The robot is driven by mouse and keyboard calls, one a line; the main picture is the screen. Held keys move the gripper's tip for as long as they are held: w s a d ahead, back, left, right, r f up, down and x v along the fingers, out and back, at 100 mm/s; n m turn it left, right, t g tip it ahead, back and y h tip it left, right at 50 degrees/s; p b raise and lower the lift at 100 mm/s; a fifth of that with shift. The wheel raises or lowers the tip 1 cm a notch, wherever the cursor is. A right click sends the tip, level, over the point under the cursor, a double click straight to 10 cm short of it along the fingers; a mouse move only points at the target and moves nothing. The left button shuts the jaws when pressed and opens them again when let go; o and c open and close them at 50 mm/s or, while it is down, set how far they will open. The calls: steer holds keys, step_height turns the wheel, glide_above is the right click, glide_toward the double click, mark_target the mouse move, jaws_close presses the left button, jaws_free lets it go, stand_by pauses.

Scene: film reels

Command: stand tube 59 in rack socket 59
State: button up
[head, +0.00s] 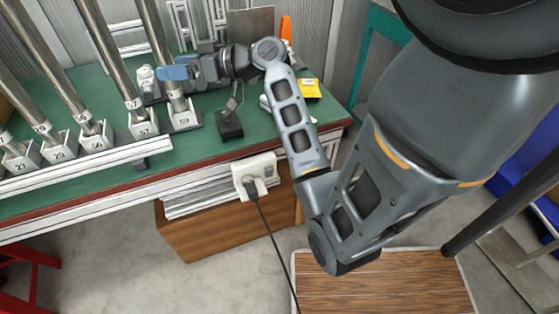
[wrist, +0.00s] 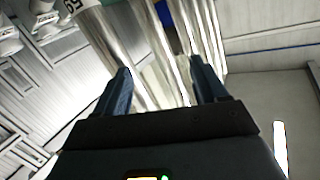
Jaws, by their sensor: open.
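Tube 59 (head: 157,36) is a long metal tube at the right end of the row in the head view. Its lower end is in the rightmost white socket, rack socket 59 (head: 184,121), and it leans like its neighbours in the picture. My gripper (head: 172,73) has blue fingers and is at the tube's lower part. In the wrist view the fingers (wrist: 163,88) are apart, with shiny metal tube surface between and beyond them. A band marked 59 (wrist: 70,7) shows at the top left there. Whether the fingers touch the tube is unclear.
Other tubes stand in sockets to the left, the nearest in socket 57 (head: 143,125). A white rail (head: 85,168) runs along the front. A black block (head: 229,126) and a yellow box (head: 309,89) lie to the right on the green bench (head: 215,148).

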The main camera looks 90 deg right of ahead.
steer(key=s+a+f+m+g+h, duration=0.1)
steer(key=s+a+f+g, duration=0.1)
steer(key=a+f, duration=0.7)
steer(key=s+a+f+m+g+h, duration=0.1)
steer(key=s+a+f+g, duration=0.15)
steer(key=a+f, duration=0.65)
steer(key=s+a+r+n+t+y, duration=0.1)
steer(key=s+a+r+n+y, duration=0.1)
steer(key=s+a+r, duration=0.4)
steer(key=s+a+r+n+t+y, duration=0.2)
steer(key=s+a+r+n, duration=0.2)
steer(key=s+a, duration=0.7)
steer(key=shift+s+a+r, duration=0.3)
steer(key=shift+a+r, duration=0.25)
steer(key=shift+r, duration=0.3)
